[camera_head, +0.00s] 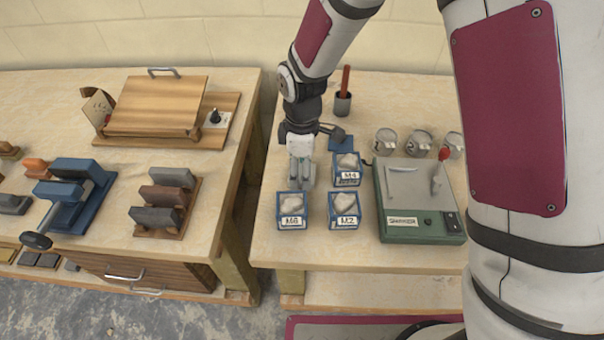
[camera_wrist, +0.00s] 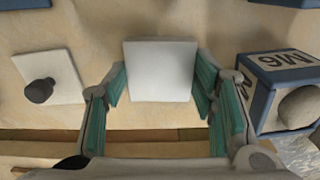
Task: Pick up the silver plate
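The silver plate (camera_wrist: 160,69) is a plain pale grey square lying between my fingers in the wrist view. In the head view it shows as a small grey patch (camera_head: 310,180), partly hidden by my gripper. My gripper (camera_head: 300,184) points down over the right table, behind the M6 tub. In the wrist view my gripper (camera_wrist: 160,95) is open, with a green-padded finger on either side of the plate. The fingers are close to its edges; whether they touch it I cannot tell.
Blue tub M6 (camera_head: 292,210) stands close in front, also right in the wrist view (camera_wrist: 255,95). Tubs M2 (camera_head: 343,210) and M4 (camera_head: 346,169) stand to the right, near a green machine (camera_head: 405,236). A pale square with a dark knob (camera_wrist: 50,80) lies left in the wrist view.

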